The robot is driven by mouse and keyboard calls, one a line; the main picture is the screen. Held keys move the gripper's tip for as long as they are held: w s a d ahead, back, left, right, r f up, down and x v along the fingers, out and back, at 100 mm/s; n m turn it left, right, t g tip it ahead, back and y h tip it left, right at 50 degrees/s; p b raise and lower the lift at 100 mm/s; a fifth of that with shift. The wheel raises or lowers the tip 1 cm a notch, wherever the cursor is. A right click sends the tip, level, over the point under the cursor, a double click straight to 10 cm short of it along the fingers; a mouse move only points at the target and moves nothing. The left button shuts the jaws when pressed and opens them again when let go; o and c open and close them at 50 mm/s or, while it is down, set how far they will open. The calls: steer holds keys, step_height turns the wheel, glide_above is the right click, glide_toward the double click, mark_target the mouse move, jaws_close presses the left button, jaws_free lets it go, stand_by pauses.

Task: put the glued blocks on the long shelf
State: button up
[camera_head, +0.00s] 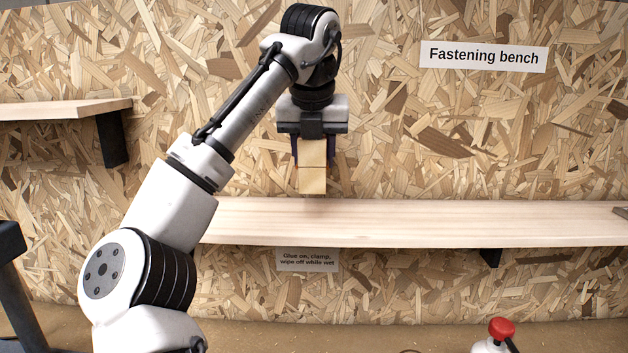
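The glued blocks (312,180) are pale wooden blocks stacked one above another, with a seam between them. My gripper (313,158) points down and is shut on the upper block, a finger on each side. The long shelf (430,221) is a pale wooden board along the chipboard wall. The lower end of the blocks is just in front of or above the shelf's back edge in the picture. I cannot tell whether it touches the board.
A shorter shelf (60,109) on a black bracket is at the upper left. A bottle with a red cap (501,328) stands at the bottom right. The shelf's middle is bare.

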steer(key=shift+w, duration=0.5)
steer(key=shift+w+f, duration=0.25)
step_height(320, 180, down, 6)
steer(key=shift+s+r+p, duration=0.1)
steer(key=shift+r+p, duration=0.05)
steer(key=shift+p, duration=0.75)
steer(key=shift+w+f, duration=0.2)
steer(key=shift+f, duration=0.25)
steer(key=o, duration=1.1)
steer(key=shift+f, duration=0.1)
